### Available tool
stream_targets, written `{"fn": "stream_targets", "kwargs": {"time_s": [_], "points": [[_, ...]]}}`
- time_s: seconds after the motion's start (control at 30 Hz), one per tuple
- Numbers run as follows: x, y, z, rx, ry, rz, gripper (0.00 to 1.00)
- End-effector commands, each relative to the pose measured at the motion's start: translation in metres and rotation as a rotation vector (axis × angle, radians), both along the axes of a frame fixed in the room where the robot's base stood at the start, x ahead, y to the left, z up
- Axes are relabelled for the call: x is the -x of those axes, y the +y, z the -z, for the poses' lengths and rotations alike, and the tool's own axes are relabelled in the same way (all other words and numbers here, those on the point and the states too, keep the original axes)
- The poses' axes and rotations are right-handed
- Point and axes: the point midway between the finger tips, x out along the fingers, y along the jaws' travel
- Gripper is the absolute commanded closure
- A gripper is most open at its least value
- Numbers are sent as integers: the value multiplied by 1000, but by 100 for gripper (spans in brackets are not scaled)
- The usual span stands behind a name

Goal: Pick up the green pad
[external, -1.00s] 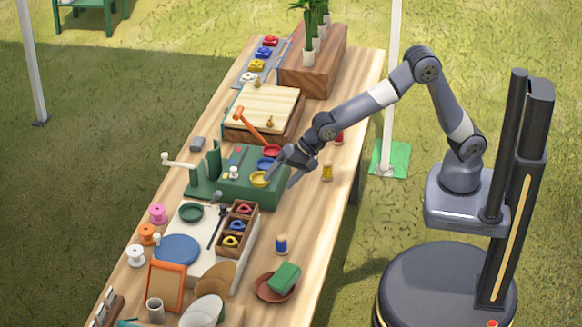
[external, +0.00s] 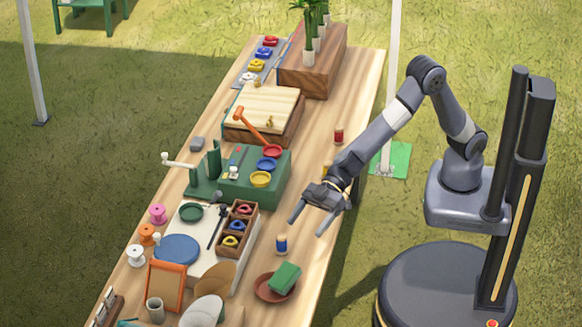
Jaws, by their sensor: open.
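The green pad (external: 285,277) is a small block lying tilted in a reddish-brown saucer (external: 263,288) near the table's right edge. My gripper (external: 307,228) is open and empty. It hangs over the table's right side, above and behind the pad in the picture, with its two fingers pointing down toward the front. The gripper is apart from the pad, and nothing hides the pad's top.
A blue thread spool (external: 281,244) stands between my gripper and the pad. A wooden box (external: 236,229) of coloured rings is to the left. The green machine (external: 250,177) with coloured dishes stands behind. Bare table (external: 312,262) lies right of the spool.

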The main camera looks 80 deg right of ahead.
Motion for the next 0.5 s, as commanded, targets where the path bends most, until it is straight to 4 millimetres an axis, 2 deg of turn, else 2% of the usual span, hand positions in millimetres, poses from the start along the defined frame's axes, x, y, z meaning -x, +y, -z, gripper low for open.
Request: {"fn": "stream_targets", "kwargs": {"time_s": [0.1, 0.3, 0.5], "points": [[0, -1, 26, 3, 8, 4, 25], [-1, -1, 64, 2, 7, 6, 25], [-4, 6, 81, -1, 3, 7, 25]]}}
